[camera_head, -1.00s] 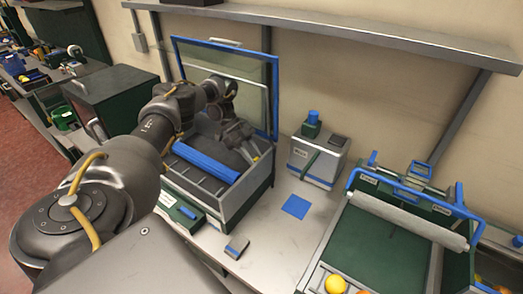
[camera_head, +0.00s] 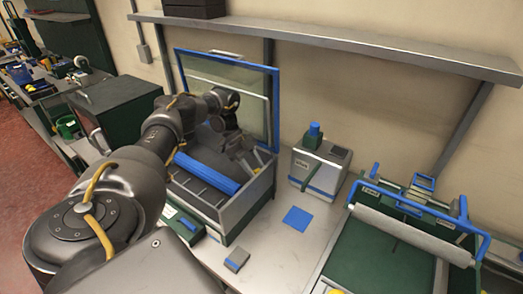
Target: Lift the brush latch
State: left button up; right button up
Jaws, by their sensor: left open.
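A grey machine box (camera_head: 248,207) stands on the bench with its clear, blue-framed lid (camera_head: 275,92) raised. A long blue brush-like bar (camera_head: 207,173) lies across its inside. My left arm reaches in from the left over the box. My left gripper (camera_head: 246,160) is open at the box's right inner side, to the right of the blue bar and apart from it. I cannot make out the brush latch for sure; my arm and gripper hide part of the inside. My right gripper is not in view.
A grey canister box with a blue knob (camera_head: 315,170) stands to the right, with a blue square (camera_head: 297,218) on the bench before it. A green tray with a blue handle frame (camera_head: 375,255) is at far right. A shelf (camera_head: 330,40) runs above.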

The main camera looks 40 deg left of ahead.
pick_arm(q)
jog(key=b+v, duration=0.3)
jog(key=v, duration=0.4)
jog(key=shift+a+r+b, duration=0.2)
jog(key=shift+a+b, duration=0.05)
jog(key=shift+b, duration=0.15)
dwell(0.6)
jog(key=shift+d, duration=0.1)
